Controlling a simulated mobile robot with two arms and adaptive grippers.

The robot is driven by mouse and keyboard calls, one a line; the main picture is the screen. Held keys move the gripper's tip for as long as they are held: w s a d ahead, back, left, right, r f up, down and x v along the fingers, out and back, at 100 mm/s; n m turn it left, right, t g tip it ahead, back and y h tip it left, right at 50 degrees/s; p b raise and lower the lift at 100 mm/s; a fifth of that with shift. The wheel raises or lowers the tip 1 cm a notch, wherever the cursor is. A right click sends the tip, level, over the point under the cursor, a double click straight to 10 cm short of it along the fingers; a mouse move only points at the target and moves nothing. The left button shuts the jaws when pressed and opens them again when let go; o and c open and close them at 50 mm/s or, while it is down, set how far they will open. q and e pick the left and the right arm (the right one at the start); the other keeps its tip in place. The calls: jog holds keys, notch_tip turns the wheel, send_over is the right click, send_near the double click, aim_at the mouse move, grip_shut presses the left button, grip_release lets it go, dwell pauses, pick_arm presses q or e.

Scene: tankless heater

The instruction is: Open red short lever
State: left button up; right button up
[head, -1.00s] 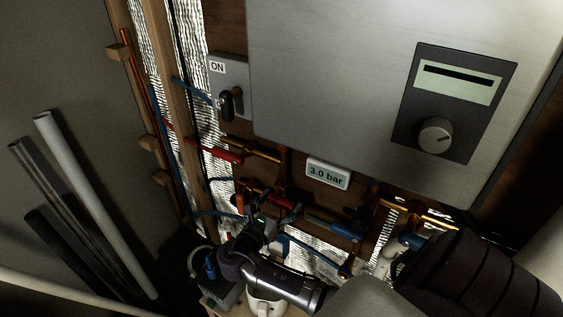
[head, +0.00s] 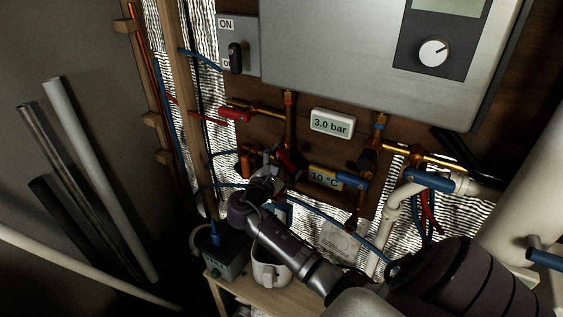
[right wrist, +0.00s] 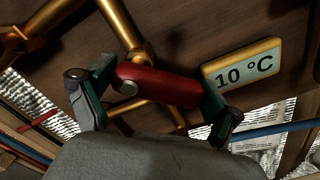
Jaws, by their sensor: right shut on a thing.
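The red short lever (right wrist: 160,85) is on a brass pipe in the right wrist view, lying nearly level with a slight tilt down to the right. My right gripper (right wrist: 153,98) has one finger at each end of the lever and is shut on it. In the head view my right gripper (head: 268,170) is at the lower pipes, left of the 10 °C display (head: 324,178). It hides much of the lever there. My left gripper is not in view.
Another red lever (head: 235,114) sits on the pipe above. A 3.0 bar display (head: 332,124) and a blue lever (head: 351,181) are nearby. A white mug (head: 270,272) and a grey box (head: 222,262) stand below my right arm.

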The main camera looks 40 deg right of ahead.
jog(key=m+b, duration=0.2)
jog(key=b, duration=0.1)
jog(key=w+f+m+b, duration=0.1)
jog(key=m+b, duration=0.4)
jog(key=b, duration=0.1)
jog(key=shift+w+a+f+m, duration=0.25)
jog(key=shift+f+m, duration=0.05)
jog(key=shift+m, duration=0.1)
jog(key=shift+w+r+m+b, duration=0.1)
jog(key=shift+w+m+b, duration=0.05)
jog(key=shift+m+b, duration=0.65)
jog(key=o, duration=1.5)
jog(key=shift+r, duration=0.15)
jog(key=shift+a, duration=0.1)
